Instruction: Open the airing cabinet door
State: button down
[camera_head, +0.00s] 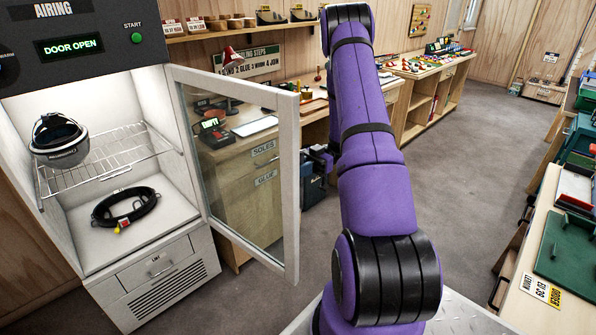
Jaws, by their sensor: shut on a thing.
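The airing cabinet (150,258) stands at the left, and its display (69,46) reads DOOR OPEN. Its door (288,190), a pale frame around a glass pane, is swung wide out to the right. The door's free edge is close to my purple arm, and I see no handle on the side facing me.
A workbench with drawers (243,205) stands behind the door, and dark boxes (313,187) are on the floor beside it. A low shelf unit (435,100) is farther back. Another bench (540,300) lines the right. The grey floor (470,150) between is clear.

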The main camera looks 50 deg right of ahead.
jog(key=c, duration=1.1)
grip_release()
jog(key=shift+c, duration=0.2)
jog(key=shift+d, duration=0.1)
jog(key=s+d, duration=0.1)
jog(key=d, duration=0.9)
jog(key=shift+d, duration=0.3)
jog(key=shift+s, duration=0.1)
